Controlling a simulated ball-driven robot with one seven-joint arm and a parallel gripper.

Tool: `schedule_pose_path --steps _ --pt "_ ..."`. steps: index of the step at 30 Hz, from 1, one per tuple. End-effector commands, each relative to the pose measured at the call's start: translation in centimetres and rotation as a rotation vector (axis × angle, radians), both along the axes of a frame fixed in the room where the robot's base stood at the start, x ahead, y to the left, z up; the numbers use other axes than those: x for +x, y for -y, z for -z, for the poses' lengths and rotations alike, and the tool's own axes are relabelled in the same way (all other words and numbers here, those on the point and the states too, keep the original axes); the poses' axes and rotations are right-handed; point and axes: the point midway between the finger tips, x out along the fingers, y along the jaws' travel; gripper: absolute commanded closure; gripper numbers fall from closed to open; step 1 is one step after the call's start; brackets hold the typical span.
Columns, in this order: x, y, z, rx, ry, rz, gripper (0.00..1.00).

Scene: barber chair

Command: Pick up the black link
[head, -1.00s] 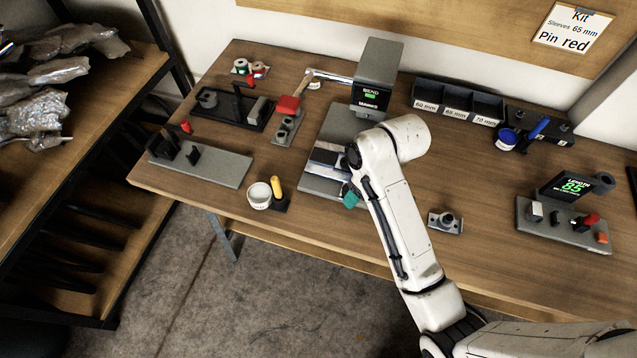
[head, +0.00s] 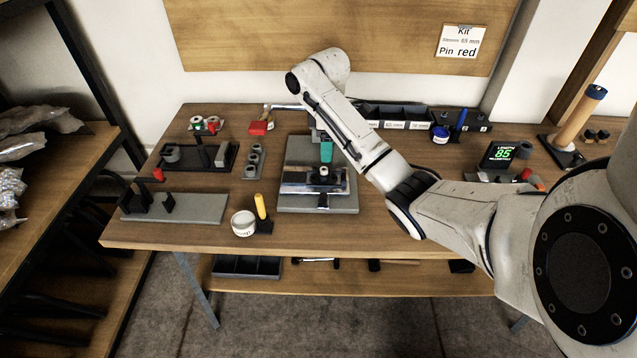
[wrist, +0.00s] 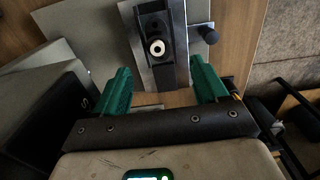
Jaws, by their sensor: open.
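A black link (wrist: 152,25) lies in a metal vise (wrist: 178,30) in the wrist view. A pale ring (wrist: 157,47) shows at its near end. In the head view the small dark link (head: 322,179), with a pale top, sits on the silver vise (head: 296,187) on a grey plate. My gripper (wrist: 162,82) has two green fingers spread wide with nothing between them. The link lies ahead of the gap between the fingers, apart from both. In the head view my gripper (head: 326,150) is above the plate, behind the link, and partly hidden by my arm.
A white tub (head: 243,223) and a yellow-handled tool (head: 261,207) stand left of the plate. Black fixtures (head: 163,205) are further left. Open bins (head: 395,114) and a length gauge (head: 500,154) are at the back and right.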

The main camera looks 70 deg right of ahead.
Motion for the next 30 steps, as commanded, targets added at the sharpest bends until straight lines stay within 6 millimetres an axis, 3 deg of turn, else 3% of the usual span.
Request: schedule_pose_path --steps 1,7,14,24,30 --pt "0.1 -0.1 1.2 0.001 0.001 -0.001 0.28" --pt "0.1 -0.1 3.9 0.001 0.001 0.001 0.28" --pt "0.1 0.0 5.0 0.001 -0.001 0.001 0.28" --pt "0.5 0.2 9.2 0.0 0.0 0.002 0.28" --pt "0.5 0.2 9.7 -0.001 0.001 0.001 0.28"
